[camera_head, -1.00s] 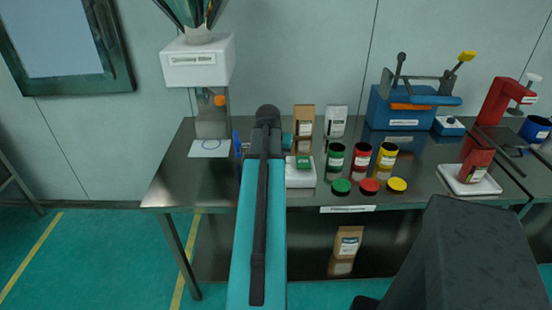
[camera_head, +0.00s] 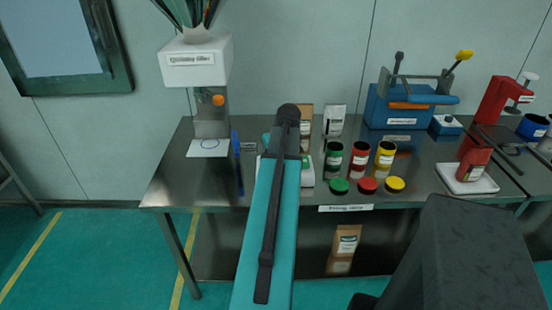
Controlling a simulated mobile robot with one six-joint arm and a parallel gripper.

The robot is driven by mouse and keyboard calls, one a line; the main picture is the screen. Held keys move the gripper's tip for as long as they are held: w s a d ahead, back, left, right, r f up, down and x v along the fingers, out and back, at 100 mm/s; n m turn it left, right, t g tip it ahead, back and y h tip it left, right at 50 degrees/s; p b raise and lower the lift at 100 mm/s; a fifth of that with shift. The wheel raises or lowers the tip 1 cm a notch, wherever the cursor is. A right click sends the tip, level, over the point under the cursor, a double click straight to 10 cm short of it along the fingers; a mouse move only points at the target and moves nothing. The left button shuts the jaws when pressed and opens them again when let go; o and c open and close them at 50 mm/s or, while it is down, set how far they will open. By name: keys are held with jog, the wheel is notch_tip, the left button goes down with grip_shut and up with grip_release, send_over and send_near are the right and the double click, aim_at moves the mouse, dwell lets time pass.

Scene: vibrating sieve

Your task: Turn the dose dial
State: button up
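The dose dial appears to be the round orange knob (camera_head: 218,100) on the front of the white-topped filler (camera_head: 194,62) at the left end of the steel table. A white pad with a ring mark (camera_head: 207,147) lies below it. The dial is in plain sight with nothing touching it. My teal arm rises in the middle of the view, to the right of the filler.
Green, red (camera_head: 360,157) and yellow jars with lids in front stand right of the arm. Bags stand behind them. A blue device (camera_head: 398,106) and a red press (camera_head: 494,105) are farther right.

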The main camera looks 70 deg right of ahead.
dwell(0.5)
jog(key=o, duration=1)
jog(key=shift+o, duration=0.2)
jog(key=b+v, duration=0.2)
jog(key=v, duration=1.1)
jog(key=shift+r, duration=0.4)
jog(key=shift+s, duration=0.1)
